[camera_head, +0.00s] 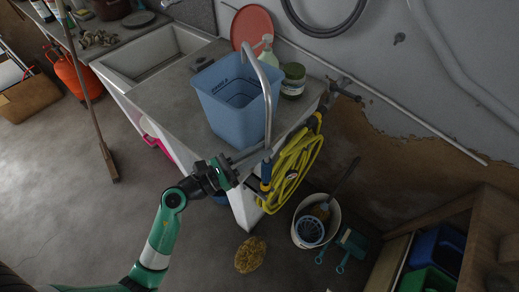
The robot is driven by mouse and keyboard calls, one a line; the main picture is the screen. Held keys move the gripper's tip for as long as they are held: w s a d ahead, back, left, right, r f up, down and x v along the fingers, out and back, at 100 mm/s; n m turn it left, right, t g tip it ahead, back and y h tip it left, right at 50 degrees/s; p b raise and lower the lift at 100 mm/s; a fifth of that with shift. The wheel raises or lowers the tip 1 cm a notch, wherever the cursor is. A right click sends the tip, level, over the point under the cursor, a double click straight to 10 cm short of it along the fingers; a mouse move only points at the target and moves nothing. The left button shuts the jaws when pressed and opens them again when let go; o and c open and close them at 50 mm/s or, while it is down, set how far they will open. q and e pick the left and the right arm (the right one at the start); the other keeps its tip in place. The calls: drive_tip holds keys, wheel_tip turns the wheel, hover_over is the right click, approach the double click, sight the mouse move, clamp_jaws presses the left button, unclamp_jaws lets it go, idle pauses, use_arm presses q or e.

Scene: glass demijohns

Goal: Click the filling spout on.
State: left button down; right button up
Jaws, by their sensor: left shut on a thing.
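The filling spout (268,103) looks like a grey metal tube, bent over at the top like a cane. It stands roughly upright in front of the blue bucket (222,112), its bent end over the bucket's opening. My left gripper (262,150) reaches in from the left and is shut on the spout near its lower end. A blue fitting (266,170) is just under the grip, by the yellow hose (294,165). I cannot tell whether spout and fitting touch or are apart. My right gripper is not in view.
The bucket stands on the grey counter (185,88) beside the sink (150,55). A green jar (293,80) and a spray bottle (268,50) stand behind it. A white pail (316,220) and a sponge (250,255) are on the floor.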

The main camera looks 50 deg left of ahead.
use_arm(q)
drive_tip(key=shift+f+b, duration=1.35)
drive_tip(key=shift+f, duration=0.4)
drive_tip(key=shift+r+p, duration=1.25)
drive_tip(key=shift+p, duration=0.05)
drive_tip(key=shift+p, duration=0.4)
idle(0.6)
drive_tip(key=shift+f, duration=0.1)
drive_tip(key=shift+f+b, duration=0.3)
drive_tip(key=shift+b, duration=0.15)
drive_tip(key=shift+f+b, duration=0.7)
drive_tip(key=shift+f, duration=0.15)
